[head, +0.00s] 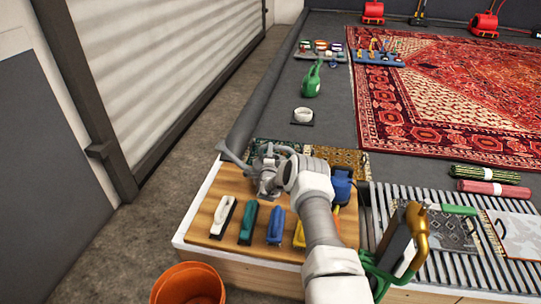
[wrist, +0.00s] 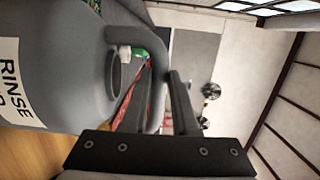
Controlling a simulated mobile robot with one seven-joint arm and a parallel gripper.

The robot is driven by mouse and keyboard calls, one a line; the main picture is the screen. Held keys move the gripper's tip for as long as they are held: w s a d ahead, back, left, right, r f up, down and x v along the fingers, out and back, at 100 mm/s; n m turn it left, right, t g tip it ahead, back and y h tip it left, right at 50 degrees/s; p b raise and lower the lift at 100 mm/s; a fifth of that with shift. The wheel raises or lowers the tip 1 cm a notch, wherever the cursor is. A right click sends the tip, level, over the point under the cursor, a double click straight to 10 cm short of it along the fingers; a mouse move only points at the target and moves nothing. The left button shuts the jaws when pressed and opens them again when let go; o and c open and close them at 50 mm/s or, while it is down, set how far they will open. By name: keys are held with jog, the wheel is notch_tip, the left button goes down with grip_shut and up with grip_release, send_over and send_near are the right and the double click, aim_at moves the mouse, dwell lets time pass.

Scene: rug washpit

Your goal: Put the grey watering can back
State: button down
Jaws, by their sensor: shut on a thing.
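The grey watering can (wrist: 45,70) fills the left of the wrist view, tilted in the picture, with a white label reading "RINSE" (wrist: 12,80). My gripper (wrist: 168,100) is shut on its grey loop handle. In the head view my gripper (head: 268,176) is above the far part of the wooden board (head: 198,218). A curved grey part of the can (head: 232,158) sticks out to its left; my gripper and arm hide most of the rest. Whether the can touches the board cannot be told.
White, teal and blue brushes (head: 275,226) stand along the board's front. A blue container (head: 341,187) is right of my arm. An orange bucket (head: 187,286) is at the front left.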

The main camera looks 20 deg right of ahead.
jog(key=shift+f, duration=0.15)
jog(key=c, duration=0.7)
grip_release()
jog(key=shift+f, duration=0.2)
jog(key=shift+r, duration=0.1)
